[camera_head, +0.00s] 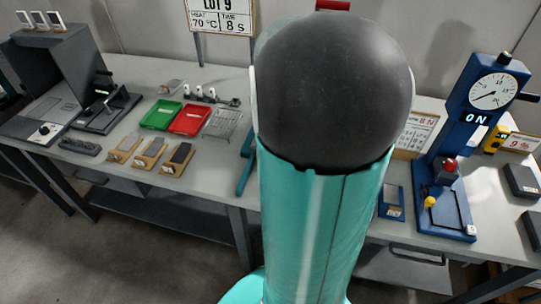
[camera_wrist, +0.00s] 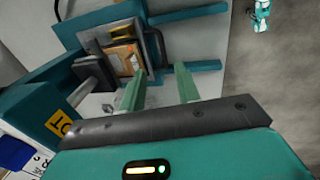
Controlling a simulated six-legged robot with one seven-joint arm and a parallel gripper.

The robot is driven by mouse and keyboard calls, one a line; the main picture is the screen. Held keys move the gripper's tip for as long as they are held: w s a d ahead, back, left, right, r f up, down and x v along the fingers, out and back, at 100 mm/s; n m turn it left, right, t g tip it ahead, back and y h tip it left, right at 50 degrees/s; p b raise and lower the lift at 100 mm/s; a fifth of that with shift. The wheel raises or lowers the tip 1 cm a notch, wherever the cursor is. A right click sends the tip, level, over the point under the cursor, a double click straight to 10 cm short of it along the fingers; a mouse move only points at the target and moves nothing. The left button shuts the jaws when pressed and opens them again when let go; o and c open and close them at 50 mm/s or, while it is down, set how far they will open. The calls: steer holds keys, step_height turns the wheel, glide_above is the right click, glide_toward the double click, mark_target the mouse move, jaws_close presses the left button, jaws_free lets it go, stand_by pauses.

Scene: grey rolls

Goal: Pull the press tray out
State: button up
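In the wrist view, the teal press (camera_wrist: 62,85) stands at the left, with a yellow label on its body. Its tray (camera_wrist: 150,52) is a dark plate with an orange-brown piece (camera_wrist: 124,58) lying over or before it. A dark handle-like part (camera_wrist: 162,45) sits at the tray's right side. My gripper (camera_wrist: 160,84) is open, its two pale green fingers apart with nothing visible between them. The fingertips are close to the tray side of the press; contact cannot be told. In the head view my arm hides most of the press; only a teal foot (camera_head: 245,172) shows.
Two teal bars (camera_wrist: 196,66) extend right of the tray in the wrist view. In the head view, green (camera_head: 161,114) and red (camera_head: 190,118) trays lie left on the grey table (camera_head: 215,80). A blue gauge stand (camera_head: 470,125) is right. A lot sign (camera_head: 222,17) stands behind.

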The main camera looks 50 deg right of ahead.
steer(key=f, duration=0.4)
steer(key=d+f, duration=0.1)
steer(key=f, duration=0.3)
steer(key=w+d+f, duration=0.1)
steer(key=f, duration=0.4)
jaws_close()
